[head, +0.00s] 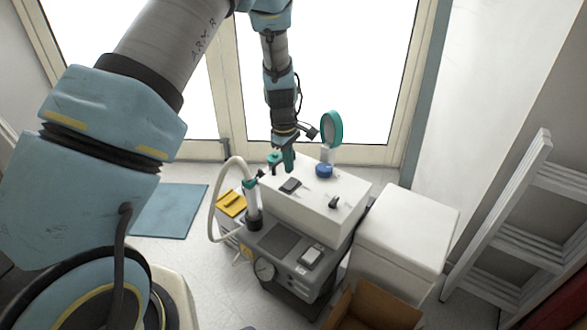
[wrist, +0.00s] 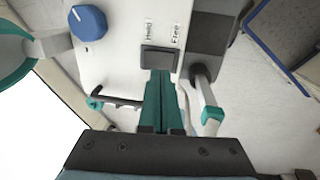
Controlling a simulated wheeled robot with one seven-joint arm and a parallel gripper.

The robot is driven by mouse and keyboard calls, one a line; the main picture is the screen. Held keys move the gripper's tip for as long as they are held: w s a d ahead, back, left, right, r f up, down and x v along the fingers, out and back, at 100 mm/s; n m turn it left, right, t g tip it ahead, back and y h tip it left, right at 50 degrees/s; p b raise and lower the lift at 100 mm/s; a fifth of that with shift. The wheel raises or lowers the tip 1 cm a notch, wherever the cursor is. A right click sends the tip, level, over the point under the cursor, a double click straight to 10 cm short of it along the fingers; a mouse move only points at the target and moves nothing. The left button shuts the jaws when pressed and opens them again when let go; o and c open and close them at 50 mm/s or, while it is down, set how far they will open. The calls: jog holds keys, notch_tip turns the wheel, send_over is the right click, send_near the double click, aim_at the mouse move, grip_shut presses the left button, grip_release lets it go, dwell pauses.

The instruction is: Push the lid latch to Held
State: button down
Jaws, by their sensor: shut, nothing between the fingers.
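The lid latch is a dark rectangular piece on the white top of the compressor. It shows in the head view (head: 290,185) and the wrist view (wrist: 160,59). The labels "Held" and "Free" sit beside it in the wrist view, Held on the left and Free on the right. My gripper (wrist: 160,72) is shut and empty, its green fingers together with the tips at the near edge of the latch. I cannot tell whether they touch it. In the head view my gripper (head: 289,168) points down just behind the latch. The latch's exact setting is unclear.
A blue knob (head: 323,171) and a round teal-rimmed piece (head: 332,126) stand right of my gripper. A black-and-teal handle (wrist: 115,100) and an upright tube (wrist: 206,92) flank my fingers closely. A white box (head: 405,225) and an open carton (head: 370,308) stand to the right.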

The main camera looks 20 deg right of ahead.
aim_at(292, 180)
notch_tip(292, 180, up, 9)
jog(key=shift+s+a+f, duration=0.15)
jog(key=shift+s+a, duration=0.1)
jog(key=shift+a, duration=0.2)
jog(key=shift+w+d+b, duration=0.45)
jog(key=shift+w+b, duration=0.3)
jog(key=shift+b, duration=0.2)
jog(key=f, duration=0.4)
jog(key=d+f, duration=0.1)
jog(key=f, duration=0.4)
jog(key=f+b, duration=0.1)
jog(key=f, duration=0.3)
jog(key=shift+w+d+f, duration=0.25)
jog(key=shift+w+f, duration=0.15)
